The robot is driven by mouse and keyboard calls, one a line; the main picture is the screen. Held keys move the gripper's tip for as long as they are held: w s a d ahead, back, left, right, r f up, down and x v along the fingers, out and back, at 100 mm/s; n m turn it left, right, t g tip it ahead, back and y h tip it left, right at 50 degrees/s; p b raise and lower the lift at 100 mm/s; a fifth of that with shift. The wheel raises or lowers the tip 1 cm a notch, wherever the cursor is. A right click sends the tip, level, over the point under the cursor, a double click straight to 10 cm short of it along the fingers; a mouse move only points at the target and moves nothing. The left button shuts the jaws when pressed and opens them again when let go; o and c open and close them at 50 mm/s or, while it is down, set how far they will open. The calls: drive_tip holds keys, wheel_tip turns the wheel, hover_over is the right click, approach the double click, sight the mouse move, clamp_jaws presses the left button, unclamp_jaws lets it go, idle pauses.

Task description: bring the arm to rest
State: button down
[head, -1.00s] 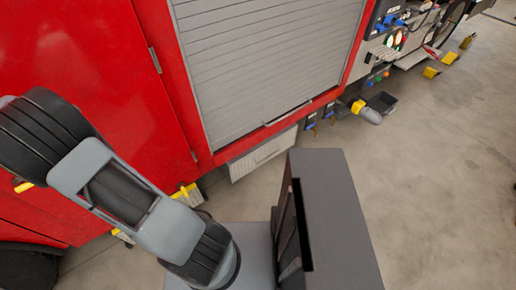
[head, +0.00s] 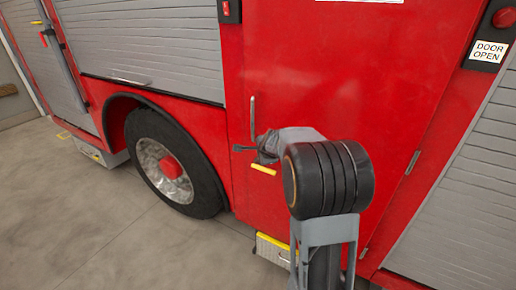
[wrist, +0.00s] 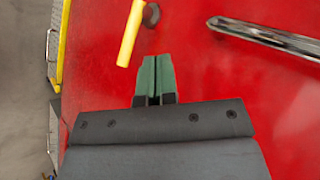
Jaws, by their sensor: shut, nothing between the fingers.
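My gripper (head: 242,148) is at the end of my raised arm, in front of the red door of a fire truck (head: 310,80). In the wrist view its two green fingers (wrist: 153,78) are together with nothing between them. The red panel (wrist: 215,85) fills most of the view beyond them. I cannot tell the exact gap between the fingertips and the panel.
A silver door handle (head: 253,118) and a yellow grip (head: 263,169) are close to my gripper; the yellow grip also shows in the wrist view (wrist: 130,35). A large wheel (head: 172,165) is at left. The concrete floor (head: 100,240) in front is clear.

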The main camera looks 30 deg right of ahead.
drive_tip(key=s+a+r+p, duration=0.1)
drive_tip(key=s+a+r, duration=0.2)
drive_tip(key=a+r, duration=0.1)
drive_tip(key=s+a+f+n+g+y+b, duration=0.1)
drive_tip(key=s+a+n+g, duration=0.1)
drive_tip(key=s+a+n, duration=0.4)
drive_tip(key=s+a+n+g+b, duration=0.1)
drive_tip(key=s+a+n, duration=0.5)
drive_tip(key=s+n, duration=0.8)
drive_tip(key=s+g, duration=0.1)
drive_tip(key=s, duration=0.3)
drive_tip(key=shift+s+f+y, duration=0.35)
drive_tip(key=shift+y, duration=0.05)
drive_tip(key=shift+w+a, duration=0.1)
